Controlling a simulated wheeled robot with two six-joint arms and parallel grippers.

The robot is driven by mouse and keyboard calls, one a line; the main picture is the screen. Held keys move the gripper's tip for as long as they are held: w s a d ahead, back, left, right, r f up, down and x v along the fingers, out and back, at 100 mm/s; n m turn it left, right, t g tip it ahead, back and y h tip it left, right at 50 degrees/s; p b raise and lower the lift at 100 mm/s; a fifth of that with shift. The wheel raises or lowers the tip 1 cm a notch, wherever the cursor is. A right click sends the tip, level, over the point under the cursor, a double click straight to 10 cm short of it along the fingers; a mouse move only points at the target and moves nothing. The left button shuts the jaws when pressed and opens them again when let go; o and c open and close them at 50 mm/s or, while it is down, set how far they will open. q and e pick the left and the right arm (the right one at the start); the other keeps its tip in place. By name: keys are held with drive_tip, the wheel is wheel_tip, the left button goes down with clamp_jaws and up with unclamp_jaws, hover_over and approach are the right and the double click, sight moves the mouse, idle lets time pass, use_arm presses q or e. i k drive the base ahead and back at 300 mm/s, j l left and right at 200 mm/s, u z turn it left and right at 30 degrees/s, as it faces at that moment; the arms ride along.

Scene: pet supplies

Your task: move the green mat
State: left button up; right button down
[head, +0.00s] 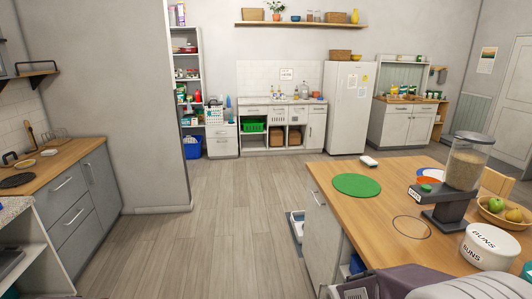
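The green mat (356,184) is a flat, round disc lying on the wooden-topped island (360,218) at the right. It lies near the island's far left corner, with nothing on top of it. Neither of my grippers shows in the head view.
A dispenser with a clear hopper (466,165), a white tin marked BUNS (487,247) and a fruit bowl (504,212) stand right of the mat. A small white object (369,161) lies behind it. The middle floor is clear.

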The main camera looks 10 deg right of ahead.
sight(355, 185)
drive_tip(key=i, duration=2.2)
drive_tip(key=i+z, duration=0.6)
drive_tip(key=z, duration=0.15)
drive_tip(key=i+j+z, duration=0.2)
drive_tip(key=z, duration=0.2)
drive_tip(key=i+j+z, duration=0.5)
drive_tip(key=i+z, duration=0.35)
drive_tip(key=i+j+z, duration=0.25)
drive_tip(key=z, duration=0.2)
